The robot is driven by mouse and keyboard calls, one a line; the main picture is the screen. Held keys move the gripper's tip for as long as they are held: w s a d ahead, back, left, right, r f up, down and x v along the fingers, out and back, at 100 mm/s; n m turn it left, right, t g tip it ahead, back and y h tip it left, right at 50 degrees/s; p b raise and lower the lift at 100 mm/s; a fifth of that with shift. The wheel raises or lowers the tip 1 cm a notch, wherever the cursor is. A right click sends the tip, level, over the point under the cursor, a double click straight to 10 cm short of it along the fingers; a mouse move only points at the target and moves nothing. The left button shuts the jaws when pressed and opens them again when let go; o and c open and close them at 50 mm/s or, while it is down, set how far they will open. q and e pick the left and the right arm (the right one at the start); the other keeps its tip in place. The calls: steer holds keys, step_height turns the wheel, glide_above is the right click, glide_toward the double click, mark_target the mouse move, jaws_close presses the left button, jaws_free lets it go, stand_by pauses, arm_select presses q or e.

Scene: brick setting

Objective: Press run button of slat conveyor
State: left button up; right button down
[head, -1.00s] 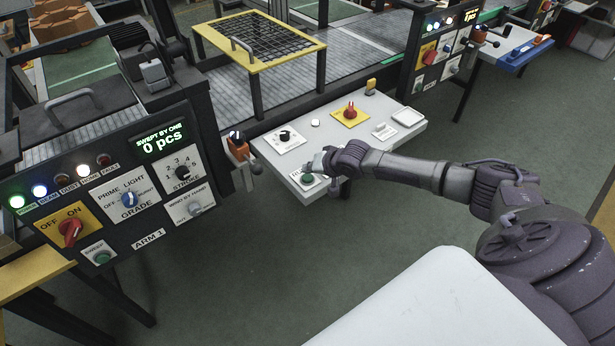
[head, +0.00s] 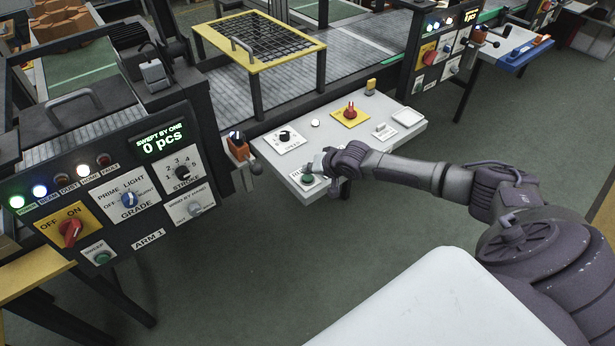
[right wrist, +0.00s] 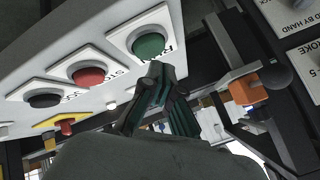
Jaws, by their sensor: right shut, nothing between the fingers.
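The green run button (head: 307,180) sits on a white plate at the near left corner of the pale grey control panel (head: 398,148). In the right wrist view the green button (right wrist: 149,43) shows clearly, with an upside-down RUN label. My right gripper (head: 319,166) is shut and empty, with its fingertips close beside the button. In the right wrist view its fingertips (right wrist: 156,76) are just below the button in the picture. I cannot tell whether they touch it. My left gripper is not in view.
A red stop button (right wrist: 88,75) is next to the run button. A black speed knob (head: 284,135) and a red switch on a yellow plate (head: 350,112) are on the same panel. An orange-based lever (head: 238,147) stands left of it. The ARM 1 panel (head: 150,238) is further left.

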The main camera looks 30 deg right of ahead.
steer(key=shift+f, duration=0.3)
